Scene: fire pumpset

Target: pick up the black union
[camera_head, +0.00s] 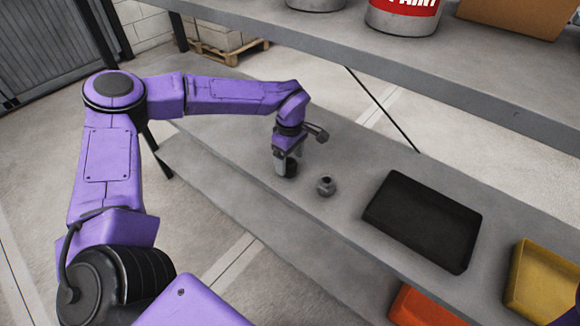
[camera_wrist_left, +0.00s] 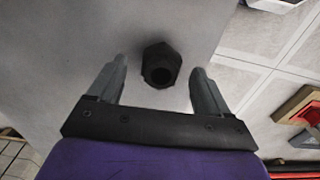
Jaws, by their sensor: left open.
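The black union (camera_head: 291,168) stands on the grey shelf (camera_head: 225,165), partly hidden by my left gripper (camera_head: 284,160) in the head view. In the left wrist view the black union (camera_wrist_left: 160,66) shows its hex shape and open bore, upright on the shelf. It lies between the lines of the two fingers, around and just beyond the fingertips of my left gripper (camera_wrist_left: 158,80). The fingers are apart with a gap on each side of the union, so the gripper is open and empty. My right gripper is not in view.
A grey metal fitting (camera_head: 326,186) stands just right of the union. An upper shelf (camera_head: 420,62) carries a paint bucket (camera_head: 402,18) and a cardboard box (camera_head: 525,15).

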